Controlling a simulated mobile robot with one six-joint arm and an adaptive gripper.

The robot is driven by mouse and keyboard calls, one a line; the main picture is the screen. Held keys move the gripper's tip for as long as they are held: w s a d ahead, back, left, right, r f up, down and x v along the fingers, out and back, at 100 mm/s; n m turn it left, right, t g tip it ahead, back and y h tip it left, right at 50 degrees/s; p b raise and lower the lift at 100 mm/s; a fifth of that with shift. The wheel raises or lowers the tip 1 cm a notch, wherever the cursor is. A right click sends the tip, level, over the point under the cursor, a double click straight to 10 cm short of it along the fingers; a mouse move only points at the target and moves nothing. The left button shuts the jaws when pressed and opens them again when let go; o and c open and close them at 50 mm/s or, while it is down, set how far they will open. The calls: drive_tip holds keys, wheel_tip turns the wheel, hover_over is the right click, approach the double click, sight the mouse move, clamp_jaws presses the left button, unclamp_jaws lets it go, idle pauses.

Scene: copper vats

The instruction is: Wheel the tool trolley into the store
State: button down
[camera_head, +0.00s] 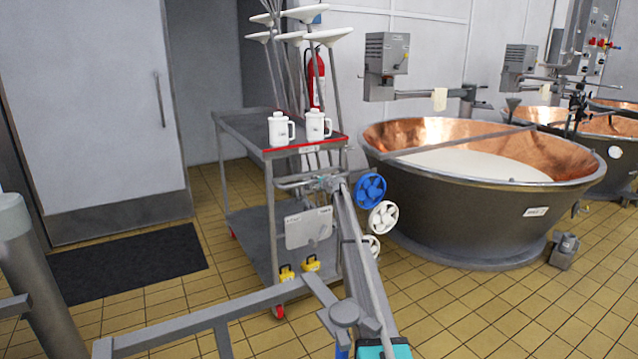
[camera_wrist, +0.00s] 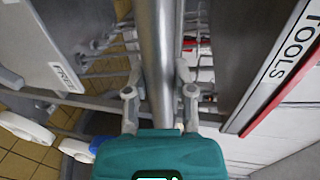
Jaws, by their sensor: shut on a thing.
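The grey tool trolley (camera_head: 238,130) stands left of centre in the head view, with a red strip along its near top edge. Two white jugs (camera_head: 278,128) (camera_head: 314,124) stand on its top, and long tools with white disc ends (camera_head: 325,37) rise behind them. My gripper (camera_head: 330,183) is at the trolley's near end. In the wrist view my gripper (camera_wrist: 157,100) is shut around a round metal bar (camera_wrist: 157,50), with a finger on each side. A "TOOLS" label (camera_wrist: 292,47) shows beside it. My arm hides part of the trolley's near end.
A grey door panel (camera_head: 90,110) with a vertical handle stands at left, with a grey recess (camera_head: 205,75) beside it. A dark mat (camera_head: 125,264) lies before the door. A copper vat (camera_head: 470,220) stands close right of the trolley. A grey post (camera_head: 35,280) is at near left.

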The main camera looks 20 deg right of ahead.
drive_tip(key=shift+d, duration=0.15)
drive_tip(key=c, duration=0.6)
unclamp_jaws()
drive_tip(key=shift+c, duration=0.2)
drive_tip(key=shift+o, duration=1)
